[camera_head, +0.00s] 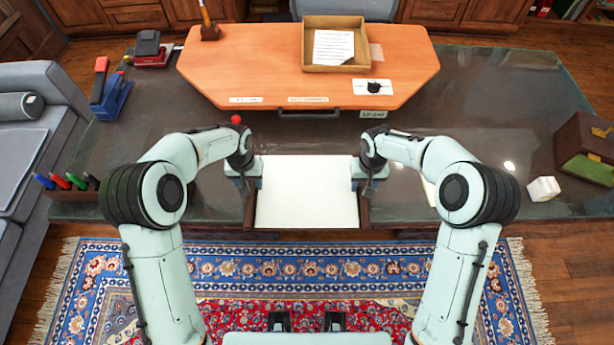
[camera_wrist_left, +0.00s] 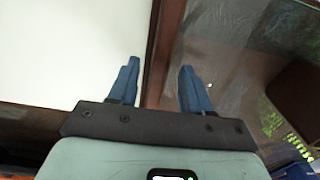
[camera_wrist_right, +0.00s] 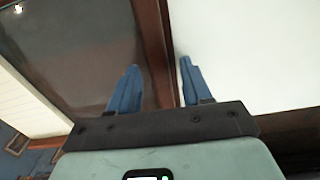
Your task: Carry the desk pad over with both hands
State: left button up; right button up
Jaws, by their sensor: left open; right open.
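The desk pad (camera_head: 307,195), a white panel with dark brown side strips, lies at the front middle of the desk. Its white face also fills the left of the left wrist view (camera_wrist_left: 70,50) and the right of the right wrist view (camera_wrist_right: 250,60). My left gripper (camera_head: 247,187) is at its left edge and my right gripper (camera_head: 369,188) at its right edge. In both wrist views the blue fingers are apart, with a brown side strip between them. The left fingers (camera_wrist_left: 157,64) and right fingers (camera_wrist_right: 158,64) hold nothing. Whether they touch the strips is unclear.
An orange wooden board (camera_head: 230,65) lies behind the pad, bearing an open tray (camera_head: 368,60) with paper. A red ball (camera_head: 236,119) is near my left gripper. A pen holder (camera_head: 72,192) stands left; a white block (camera_head: 543,188) and green-brown box (camera_head: 590,150) stand right.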

jog(key=shift+r, duration=0.1)
pick_arm(q)
notch_tip(320, 180, up, 11)
pick_arm(e)
notch_tip(320, 180, up, 12)
dwell(0.5)
pick_arm(q)
jog(key=shift+f, duration=0.1)
dwell(0.4)
